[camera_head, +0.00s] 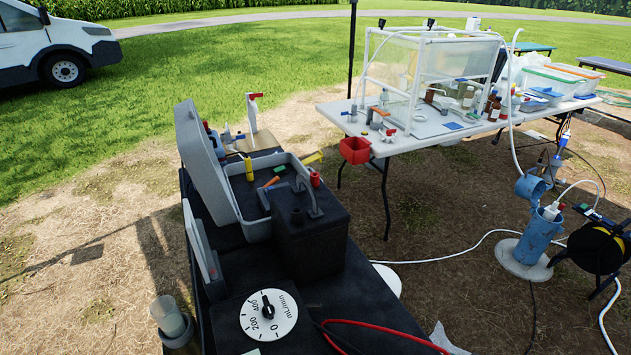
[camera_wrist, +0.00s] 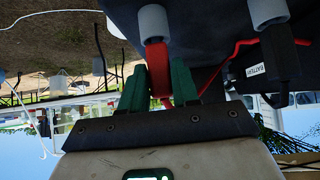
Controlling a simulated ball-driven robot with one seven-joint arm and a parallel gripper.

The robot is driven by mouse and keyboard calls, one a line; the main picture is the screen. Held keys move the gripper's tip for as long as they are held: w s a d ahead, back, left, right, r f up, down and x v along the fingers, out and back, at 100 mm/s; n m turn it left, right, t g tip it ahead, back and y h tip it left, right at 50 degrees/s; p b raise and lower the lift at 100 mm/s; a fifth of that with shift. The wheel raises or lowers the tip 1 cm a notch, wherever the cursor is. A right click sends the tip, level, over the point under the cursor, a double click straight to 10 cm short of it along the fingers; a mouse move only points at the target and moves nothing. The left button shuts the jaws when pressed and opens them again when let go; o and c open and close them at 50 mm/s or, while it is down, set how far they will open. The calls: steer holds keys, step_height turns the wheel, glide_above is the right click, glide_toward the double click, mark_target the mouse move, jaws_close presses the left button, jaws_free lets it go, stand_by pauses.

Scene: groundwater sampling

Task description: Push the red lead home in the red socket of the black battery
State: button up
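The black battery (camera_head: 310,246) stands on a dark surface in the head view, with a carry handle. Its red socket (camera_head: 315,180) is a small red cylinder on top, and a black one (camera_head: 297,216) is nearer. Red lead (camera_head: 385,332) loops at the lower edge. In the wrist view, which is upside down, my gripper (camera_wrist: 159,80) has its green fingers on both sides of a red part of the lead (camera_wrist: 157,60), seemingly touching it. That part meets a grey sleeve on a dark body. My gripper is out of the head view.
An open grey case (camera_head: 235,205) stands behind the battery. A dial marked mL/min (camera_head: 268,314) is in front. A black block tagged BATTERY (camera_wrist: 275,62) shows at right in the wrist view. A white table (camera_head: 440,140) with an enclosure and bottles stands at the back right.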

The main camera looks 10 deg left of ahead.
steer(key=c, duration=0.4)
steer(key=shift+r+p, duration=3.25)
steer(key=shift+r, duration=0.25)
